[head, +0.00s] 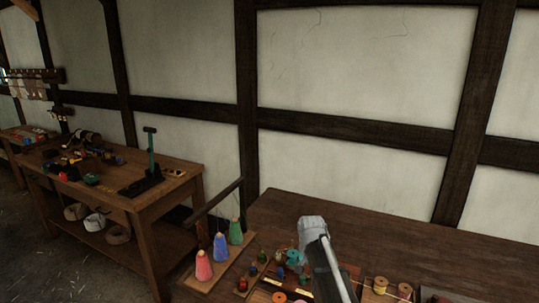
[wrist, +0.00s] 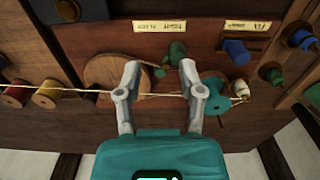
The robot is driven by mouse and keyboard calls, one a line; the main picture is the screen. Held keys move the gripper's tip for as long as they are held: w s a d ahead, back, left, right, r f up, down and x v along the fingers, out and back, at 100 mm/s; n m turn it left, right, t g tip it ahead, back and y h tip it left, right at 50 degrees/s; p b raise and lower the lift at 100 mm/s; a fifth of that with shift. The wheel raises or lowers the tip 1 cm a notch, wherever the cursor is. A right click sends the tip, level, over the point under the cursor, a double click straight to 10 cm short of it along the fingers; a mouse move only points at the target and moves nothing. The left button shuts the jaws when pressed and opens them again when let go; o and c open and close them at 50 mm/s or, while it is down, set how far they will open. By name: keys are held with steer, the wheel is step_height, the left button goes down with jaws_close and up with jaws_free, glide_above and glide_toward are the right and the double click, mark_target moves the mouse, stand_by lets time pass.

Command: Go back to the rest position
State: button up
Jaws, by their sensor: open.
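My gripper (wrist: 160,67) is open in the wrist view, its two grey fingers apart. It is above a brown wooden board (wrist: 150,30) with spools and pale labels. A dark green spool (wrist: 176,54) shows between and just beyond the fingertips. A teal spool (wrist: 214,97) is right beside the right finger. A pale cord (wrist: 72,91) runs across the view behind the fingers; nothing appears held. In the head view my grey arm reaches over the right workbench (head: 350,220) and hides part of the board.
Red, blue and green cones (head: 220,246) stand on a stand at the bench's left end. More spools (head: 380,285) lie right of my arm. A second table (head: 190,185) with tools is at left. A timbered wall (head: 350,65) stands behind. The bench's back is clear.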

steer(key=s+d+n, duration=0.3)
steer(key=s+n, duration=0.1)
steer(key=s, duration=1.3)
steer(key=shift+s+n, duration=0.15)
steer(key=shift+n, duration=0.25)
